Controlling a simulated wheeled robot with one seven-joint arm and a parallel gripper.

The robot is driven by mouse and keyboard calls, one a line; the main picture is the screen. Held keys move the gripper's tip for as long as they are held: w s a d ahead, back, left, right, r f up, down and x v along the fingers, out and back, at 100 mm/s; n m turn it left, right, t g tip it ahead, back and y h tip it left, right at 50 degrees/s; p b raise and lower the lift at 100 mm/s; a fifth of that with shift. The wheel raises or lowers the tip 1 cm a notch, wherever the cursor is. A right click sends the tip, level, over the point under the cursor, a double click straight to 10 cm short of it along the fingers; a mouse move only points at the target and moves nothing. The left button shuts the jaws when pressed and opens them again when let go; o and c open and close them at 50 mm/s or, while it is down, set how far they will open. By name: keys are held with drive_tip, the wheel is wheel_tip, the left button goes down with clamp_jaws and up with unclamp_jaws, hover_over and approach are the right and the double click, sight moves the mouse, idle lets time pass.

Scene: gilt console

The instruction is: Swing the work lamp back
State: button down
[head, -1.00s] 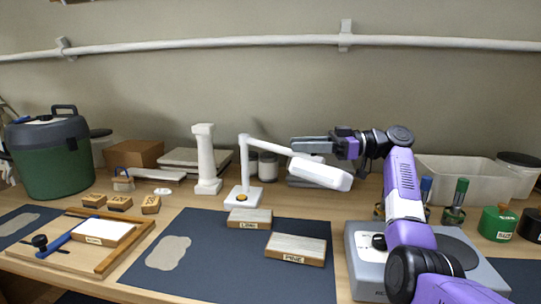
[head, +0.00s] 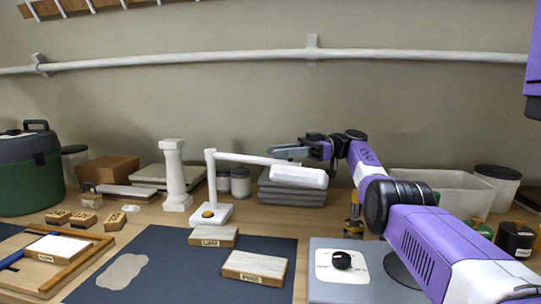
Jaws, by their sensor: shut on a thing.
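The white work lamp (head: 211,180) stands on a square base with an orange-brown knob, left of centre in the head view. Its arm reaches right, nearly level across the picture, to a long white lamp head (head: 299,177). The head hangs in front of a grey stack near the wall. My gripper (head: 274,152) comes from the right, just above and behind the lamp head. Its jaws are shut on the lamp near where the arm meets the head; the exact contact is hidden.
A grey folded stack (head: 290,197) and jars (head: 240,182) stand behind the lamp. A white column (head: 174,175) is left of it. Wooden blocks (head: 255,267) lie on the dark mat (head: 190,270). A grey device (head: 345,293) with a black knob sits under my arm.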

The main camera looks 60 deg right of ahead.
drive_tip(key=shift+w+f, duration=0.1)
drive_tip(key=shift+w, duration=0.05)
idle(0.3)
drive_tip(key=c, duration=1.1)
unclamp_jaws()
drive_tip(key=shift+d, duration=0.1)
